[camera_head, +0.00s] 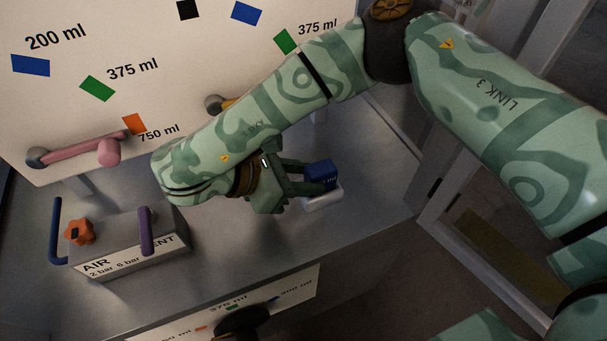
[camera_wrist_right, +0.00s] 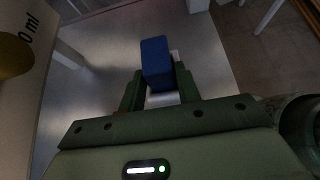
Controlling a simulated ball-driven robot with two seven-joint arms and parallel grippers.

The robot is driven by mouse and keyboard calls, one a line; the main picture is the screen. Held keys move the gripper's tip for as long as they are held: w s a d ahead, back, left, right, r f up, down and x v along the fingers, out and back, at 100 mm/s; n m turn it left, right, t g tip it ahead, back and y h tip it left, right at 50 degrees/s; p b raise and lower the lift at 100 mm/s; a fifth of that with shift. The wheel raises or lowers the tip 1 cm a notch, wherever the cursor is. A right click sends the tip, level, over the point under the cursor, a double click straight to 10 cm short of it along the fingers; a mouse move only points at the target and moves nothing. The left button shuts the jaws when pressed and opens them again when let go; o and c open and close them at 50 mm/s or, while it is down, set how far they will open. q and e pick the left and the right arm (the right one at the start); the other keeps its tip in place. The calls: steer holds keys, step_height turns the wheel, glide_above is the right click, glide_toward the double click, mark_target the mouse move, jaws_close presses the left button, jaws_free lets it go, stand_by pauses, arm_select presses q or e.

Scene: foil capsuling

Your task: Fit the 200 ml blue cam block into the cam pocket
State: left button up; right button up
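The blue cam block (camera_head: 321,172) is at a small white holder (camera_head: 324,201) near the right end of the grey metal top. My right gripper (camera_head: 309,177) reaches it from the left, with its fingers on either side of the block. In the right wrist view the blue block (camera_wrist_right: 156,62) stands between the two fingertips (camera_wrist_right: 160,88), and white shows beside and below it. I cannot tell whether the fingers press on it or whether it is clear of the holder. I cannot make out the cam pocket. My left gripper is out of view.
A white panel (camera_head: 65,75) with coloured volume marks stands behind. It carries a pink lever (camera_head: 75,151). A grey air box (camera_head: 140,240) with an orange knob (camera_head: 80,232) and blue and purple handles stands at left. A black knob (camera_head: 240,321) is on the lower front. The metal top between is clear.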

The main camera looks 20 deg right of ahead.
steer(key=shift+o, duration=1.2)
steer(key=p+v, duration=0.2)
steer(key=v, duration=1)
